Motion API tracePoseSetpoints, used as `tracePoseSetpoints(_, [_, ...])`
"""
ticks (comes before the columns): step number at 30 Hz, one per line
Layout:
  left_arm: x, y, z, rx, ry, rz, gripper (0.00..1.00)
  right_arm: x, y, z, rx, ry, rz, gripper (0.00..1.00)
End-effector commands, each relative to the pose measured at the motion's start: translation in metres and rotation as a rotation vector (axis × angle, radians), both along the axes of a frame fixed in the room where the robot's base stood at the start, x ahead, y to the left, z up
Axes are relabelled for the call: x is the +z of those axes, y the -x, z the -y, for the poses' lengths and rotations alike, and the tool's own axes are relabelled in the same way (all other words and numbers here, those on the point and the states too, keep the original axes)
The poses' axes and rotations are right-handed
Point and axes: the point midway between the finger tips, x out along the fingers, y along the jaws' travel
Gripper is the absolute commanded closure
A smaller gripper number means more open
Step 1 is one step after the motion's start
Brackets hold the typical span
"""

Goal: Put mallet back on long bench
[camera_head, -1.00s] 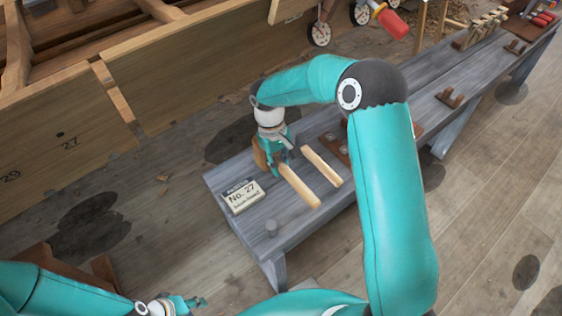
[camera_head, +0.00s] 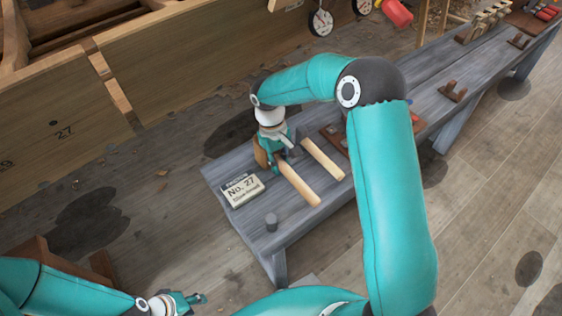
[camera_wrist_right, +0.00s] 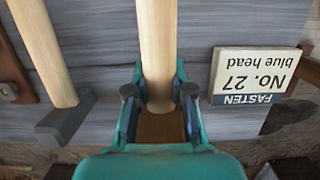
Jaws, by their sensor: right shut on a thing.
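The mallet has a pale wooden handle (camera_head: 300,186) and a brown wooden head (camera_head: 262,153), partly hidden by my right gripper (camera_head: 273,157). The right gripper is shut on the mallet near its head. In the right wrist view, the handle (camera_wrist_right: 157,45) runs between the fingers (camera_wrist_right: 159,98). The mallet is over the near end of the long grey bench (camera_head: 238,168), at or just above its top; I cannot tell whether it touches. My left gripper (camera_head: 190,301) is low at the left, off the bench, and its opening is unclear.
A hammer with a pale handle (camera_head: 322,158) lies beside the mallet; its dark head (camera_wrist_right: 65,118) shows in the wrist view. The plank hull (camera_head: 170,65) stands behind.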

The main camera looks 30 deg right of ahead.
Motion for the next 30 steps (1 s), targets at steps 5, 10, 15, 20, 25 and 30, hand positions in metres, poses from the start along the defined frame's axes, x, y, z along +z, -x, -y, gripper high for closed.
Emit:
tracePoseSetpoints(5, [-0.003, 0.0, 0.0, 0.0, 0.0, 0.0, 0.6, -0.004, 0.0, 0.0, 0.0, 0.0, 0.001, 1.0])
tracePoseSetpoints(10, [-0.002, 0.0, 0.0, 0.0, 0.0, 0.0, 0.6, -0.003, 0.0, 0.0, -0.001, 0.0, 0.001, 0.5])
tracePoseSetpoints(15, [-0.002, 0.0, 0.0, 0.0, 0.0, 0.0, 0.6, -0.003, 0.0, 0.0, -0.001, 0.0, 0.0, 0.49])
tracePoseSetpoints(20, [-0.001, 0.0, 0.0, 0.0, 0.0, 0.0, 0.6, -0.002, 0.0, 0.0, -0.001, 0.0, -0.001, 0.49])
tracePoseSetpoints(25, [0.01, 0.0, 0.0, 0.0, 0.0, 0.0, 0.6, 0.011, 0.0, 0.0, -0.001, 0.0, 0.0, 0.49])
tracePoseSetpoints(30, [0.027, 0.0, 0.0, 0.0, 0.0, 0.0, 0.6, 0.033, 0.0, 0.0, -0.001, 0.0, 0.0, 0.49])
